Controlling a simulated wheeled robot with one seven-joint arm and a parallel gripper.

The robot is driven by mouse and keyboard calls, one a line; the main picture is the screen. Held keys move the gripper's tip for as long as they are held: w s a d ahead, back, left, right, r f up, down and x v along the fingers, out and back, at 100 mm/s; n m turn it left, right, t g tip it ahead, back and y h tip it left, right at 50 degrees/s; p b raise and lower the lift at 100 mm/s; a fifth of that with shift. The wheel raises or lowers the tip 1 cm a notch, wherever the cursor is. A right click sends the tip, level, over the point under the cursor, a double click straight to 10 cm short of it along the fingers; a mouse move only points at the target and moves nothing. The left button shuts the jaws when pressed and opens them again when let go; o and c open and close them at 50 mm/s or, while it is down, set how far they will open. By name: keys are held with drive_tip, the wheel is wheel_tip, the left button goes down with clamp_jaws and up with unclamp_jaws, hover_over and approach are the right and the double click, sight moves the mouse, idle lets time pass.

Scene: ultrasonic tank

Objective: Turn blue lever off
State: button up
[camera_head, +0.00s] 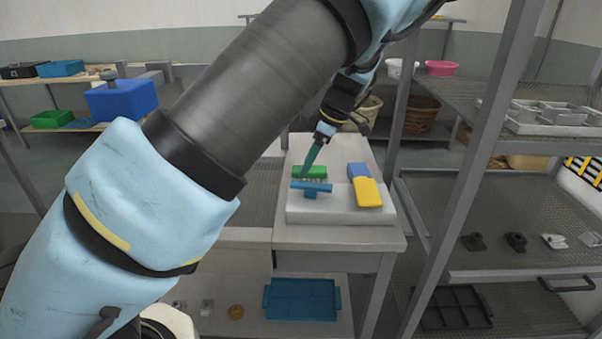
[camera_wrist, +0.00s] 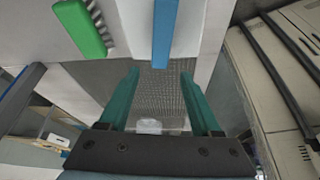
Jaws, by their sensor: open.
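The blue lever (camera_head: 312,188) is a T-shaped handle at the left side of a white block (camera_head: 340,213) on the table. Its bar runs left to right in the head view. In the wrist view the blue bar (camera_wrist: 163,32) comes down from the top, and its end shows between the lines of the two fingertips. My gripper (camera_head: 306,172) has teal fingers and is just above and behind the lever's left end. In the wrist view my gripper (camera_wrist: 161,74) is open with nothing between the fingers. I cannot tell whether a finger touches the lever.
A green brush (camera_head: 310,172) lies close behind the lever; it also shows in the wrist view (camera_wrist: 82,28). A yellow and blue piece (camera_head: 367,191) is on the right of the block. A metal shelf rack (camera_head: 465,150) stands right of the table. A blue tray (camera_head: 302,299) sits below.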

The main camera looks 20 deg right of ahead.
sight(297, 183)
drive_tip(key=shift+p+x, duration=0.55)
drive_tip(key=shift+x, duration=2.1)
clamp_jaws()
